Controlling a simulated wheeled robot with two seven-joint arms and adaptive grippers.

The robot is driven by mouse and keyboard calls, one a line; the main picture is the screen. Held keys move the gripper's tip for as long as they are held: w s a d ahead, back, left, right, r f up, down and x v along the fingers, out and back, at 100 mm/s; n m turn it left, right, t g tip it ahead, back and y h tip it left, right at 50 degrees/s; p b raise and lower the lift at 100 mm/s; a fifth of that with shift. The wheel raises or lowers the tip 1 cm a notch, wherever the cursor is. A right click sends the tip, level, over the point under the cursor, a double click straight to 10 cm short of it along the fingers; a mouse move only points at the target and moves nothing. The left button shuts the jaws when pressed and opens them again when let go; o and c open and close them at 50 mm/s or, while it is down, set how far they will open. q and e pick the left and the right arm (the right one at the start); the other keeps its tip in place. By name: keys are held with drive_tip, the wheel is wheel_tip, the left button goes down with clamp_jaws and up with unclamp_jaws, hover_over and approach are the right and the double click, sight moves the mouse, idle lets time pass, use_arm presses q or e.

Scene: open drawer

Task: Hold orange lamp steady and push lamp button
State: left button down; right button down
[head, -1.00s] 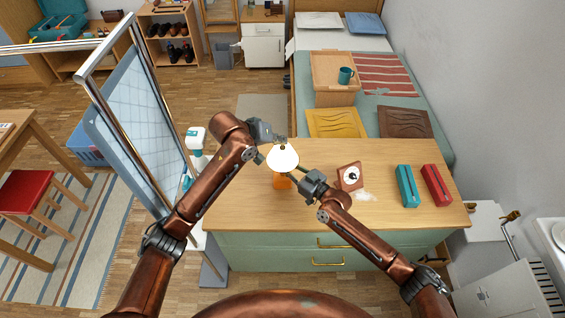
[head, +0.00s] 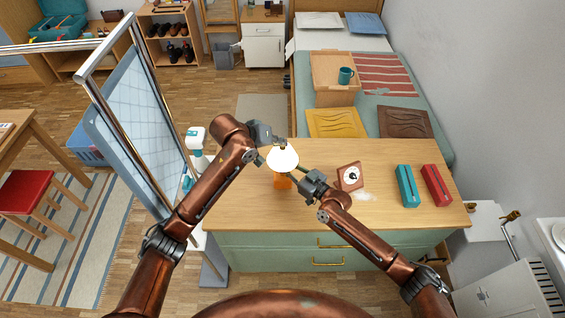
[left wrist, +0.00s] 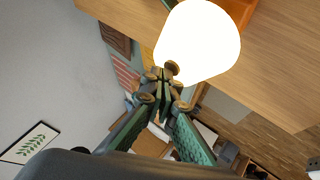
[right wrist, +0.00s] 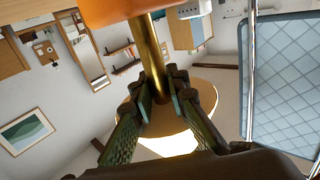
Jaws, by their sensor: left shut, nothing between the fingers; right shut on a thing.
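The orange lamp stands near the left side of the wooden dresser top. Its rounded shade (head: 283,159) glows white, and its orange base (head: 282,184) shows below. My right gripper (right wrist: 161,98) is shut around the lamp's brass stem (right wrist: 148,52), between base and shade. My left gripper (left wrist: 166,76) is shut and empty beside the top of the glowing shade (left wrist: 200,42). A small round bronze knob (left wrist: 172,67) shows at the shade's edge, right at the left fingertips. I cannot tell whether they touch it, or whether it is the button.
On the dresser top (head: 400,225), a brown-framed clock-like item (head: 350,176), a teal box (head: 407,186) and a red box (head: 436,185) stand to the right. A tall framed panel (head: 135,125) rises left of my left arm. The bed (head: 440,148) lies behind.

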sight(281, 148)
idle(0.5)
use_arm(q)
drive_tip(key=shift+r, duration=0.5)
drive_tip(key=shift+r, duration=3)
use_arm(e)
drive_tip(key=c, duration=1.8)
unclamp_jaws()
drive_tip(key=shift+s+d, duration=0.1)
drive_tip(key=v, duration=1.1)
drive_tip(key=shift+s+d, duration=0.25)
